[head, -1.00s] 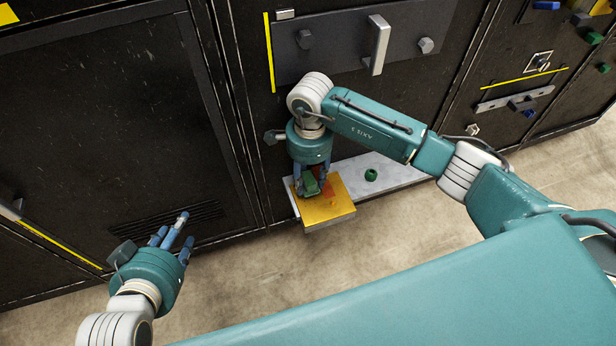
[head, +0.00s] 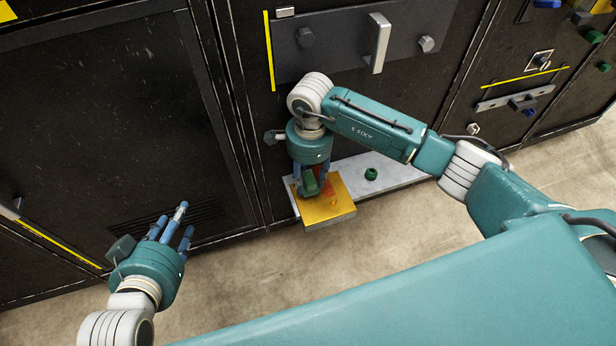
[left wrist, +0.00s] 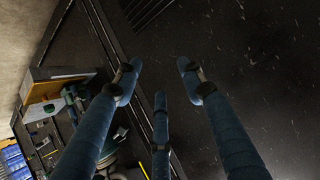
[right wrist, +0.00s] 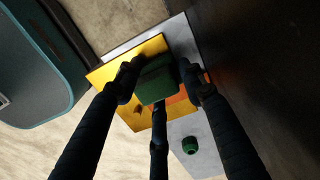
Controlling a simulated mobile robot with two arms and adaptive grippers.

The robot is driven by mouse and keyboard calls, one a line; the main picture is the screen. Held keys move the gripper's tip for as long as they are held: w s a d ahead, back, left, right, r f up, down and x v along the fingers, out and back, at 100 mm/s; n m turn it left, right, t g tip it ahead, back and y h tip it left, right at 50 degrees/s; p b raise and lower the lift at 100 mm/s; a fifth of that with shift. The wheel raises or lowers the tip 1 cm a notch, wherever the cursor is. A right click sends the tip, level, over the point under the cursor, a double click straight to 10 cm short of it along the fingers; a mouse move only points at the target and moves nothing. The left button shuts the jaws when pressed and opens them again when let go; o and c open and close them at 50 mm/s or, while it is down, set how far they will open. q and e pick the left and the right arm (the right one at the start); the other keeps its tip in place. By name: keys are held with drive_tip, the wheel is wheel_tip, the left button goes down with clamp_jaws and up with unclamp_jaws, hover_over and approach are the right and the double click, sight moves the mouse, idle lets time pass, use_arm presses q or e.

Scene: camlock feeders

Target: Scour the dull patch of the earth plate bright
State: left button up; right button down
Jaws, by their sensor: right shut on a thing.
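The earth plate (head: 325,208) is a golden slab on a pale shelf at the cabinet's foot. It also shows in the right wrist view (right wrist: 102,76). A duller orange-red patch (head: 329,189) lies on its far part and shows beside the block in the right wrist view (right wrist: 183,106). My right gripper (head: 311,178) points down over the plate, shut on a green block (right wrist: 155,80), which looks like a scouring pad. The block is at or just above the plate; contact is hidden. My left gripper (head: 176,222) is open and empty, fingers spread, before the dark cabinet door.
The pale shelf (head: 400,171) runs right from the plate, with a small green knob-like piece (head: 371,174) on it. A grey panel (head: 345,50) with a bar handle (head: 379,45) is above. Bare floor (head: 240,275) lies in front.

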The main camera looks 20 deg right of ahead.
use_arm(q)
drive_tip(key=shift+w+d+r+t, duration=0.15)
drive_tip(key=shift+w+r+t, duration=0.15)
drive_tip(key=shift+r, duration=0.1)
use_arm(e)
drive_tip(key=shift+f, duration=0.15)
use_arm(q)
drive_tip(key=shift+w+d+r, duration=0.1)
drive_tip(key=shift+w+r, duration=0.1)
drive_tip(key=shift+r, duration=0.1)
drive_tip(key=shift+w+r+t, duration=0.2)
drive_tip(key=shift+r+t, duration=0.05)
drive_tip(key=shift+t, duration=0.05)
use_arm(e)
drive_tip(key=shift+f, duration=0.1)
use_arm(q)
drive_tip(key=shift+w+d+r, duration=0.1)
drive_tip(key=shift+r, duration=0.05)
use_arm(e)
drive_tip(key=shift+f, duration=0.1)
use_arm(q)
drive_tip(key=shift+w+r+h, duration=0.15)
drive_tip(key=shift+r+h, duration=0.1)
drive_tip(key=shift+h, duration=0.05)
drive_tip(key=shift+d+r+t+b, duration=0.1)
drive_tip(key=shift+r+t+b, duration=0.05)
drive_tip(key=shift+t+b, duration=0.15)
drive_tip(key=shift+w+r, duration=0.15)
drive_tip(key=shift+r, duration=0.05)
